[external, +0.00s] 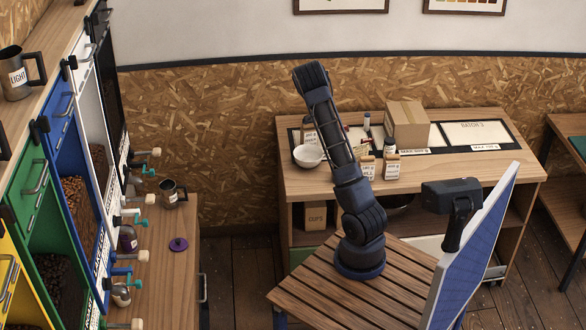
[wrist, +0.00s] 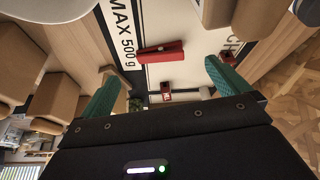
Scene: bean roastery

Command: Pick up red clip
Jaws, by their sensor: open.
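The red clip (wrist: 161,51) shows in the wrist view. It lies on a white surface with a dark border, beside the printed "MAX 500 g" label (wrist: 121,42). My gripper (wrist: 161,87) is open, with its green fingertips wide apart and nothing between them touching the clip. In the wrist image the clip appears above the gap between the fingertips, apart from both. In the external view my arm reaches up and over toward the workbench (external: 455,177), and I cannot make out the gripper or the clip there.
A cardboard box (external: 407,125) stands on the workbench, near a white bowl (external: 308,156) and small labelled bottles (external: 391,165). A white sheet marked as a batch (external: 475,133) lies at the bench's right.

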